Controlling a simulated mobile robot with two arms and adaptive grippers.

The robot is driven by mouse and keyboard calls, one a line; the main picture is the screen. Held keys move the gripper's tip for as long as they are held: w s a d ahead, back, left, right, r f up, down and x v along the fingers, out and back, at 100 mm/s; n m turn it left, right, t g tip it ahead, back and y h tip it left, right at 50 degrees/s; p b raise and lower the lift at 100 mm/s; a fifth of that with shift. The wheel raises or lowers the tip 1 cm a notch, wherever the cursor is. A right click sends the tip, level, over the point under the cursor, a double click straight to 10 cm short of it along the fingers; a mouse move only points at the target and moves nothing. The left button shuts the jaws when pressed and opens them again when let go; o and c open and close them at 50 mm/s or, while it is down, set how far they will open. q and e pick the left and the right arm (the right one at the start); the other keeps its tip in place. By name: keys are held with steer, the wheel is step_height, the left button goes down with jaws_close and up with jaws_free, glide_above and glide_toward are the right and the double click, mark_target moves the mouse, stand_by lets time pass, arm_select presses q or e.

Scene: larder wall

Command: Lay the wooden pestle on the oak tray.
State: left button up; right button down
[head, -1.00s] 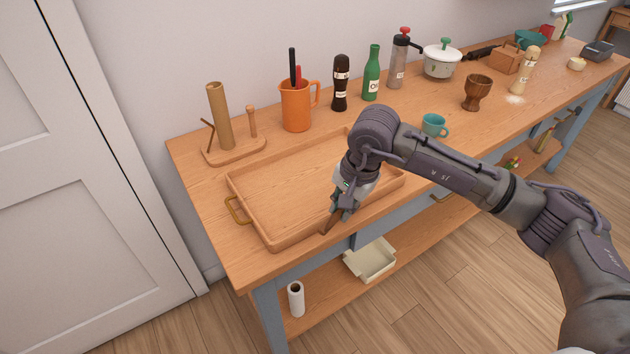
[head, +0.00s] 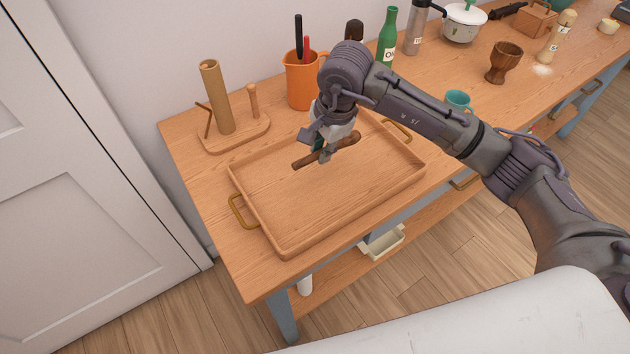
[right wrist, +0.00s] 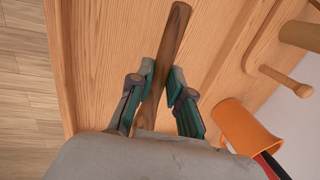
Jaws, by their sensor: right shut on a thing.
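The wooden pestle (head: 342,143) is dark brown and lies roughly level in my right gripper (head: 325,150). In the right wrist view the pestle (right wrist: 171,42) runs between the two fingers (right wrist: 161,84), which are shut on it, and sticks out well past them. The oak tray (head: 340,226) is a shallow rectangle with raised rims and brass handles. It is empty, and the pestle is over its back half. The pestle looks held above the tray floor, though the exact gap is hard to tell. My left gripper is not in view.
A wooden holder with a thick upright roll (head: 217,98) stands behind the tray at left. An orange jug (head: 302,82) with utensils is behind it. A teal cup (head: 458,101) and dark wooden mortar (head: 503,63) stand to the right. The tray's front half is clear.

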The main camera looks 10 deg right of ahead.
steer(key=p, duration=0.2)
glide_above(310, 203)
steer(key=d, duration=0.1)
steer(key=x, duration=0.3)
steer(key=shift+s+d+f, duration=0.1)
steer(key=shift+d, duration=0.1)
steer(key=shift+s+a+f+p, duration=0.15)
steer(key=shift+s+f+p, duration=0.1)
steer(key=shift+f, duration=0.2)
steer(key=shift+s+a+f+p, duration=0.1)
steer(key=shift+s+f, duration=0.15)
steer(key=shift+f, duration=0.2)
steer(key=shift+p+x, duration=0.45)
steer(key=shift+x, duration=0.65)
steer(key=shift+s+d+f, duration=0.1)
steer(key=shift+f, duration=0.5)
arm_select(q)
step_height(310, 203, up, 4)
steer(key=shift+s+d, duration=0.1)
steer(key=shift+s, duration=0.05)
arm_select(e)
steer(key=c, duration=1.1)
jaws_free()
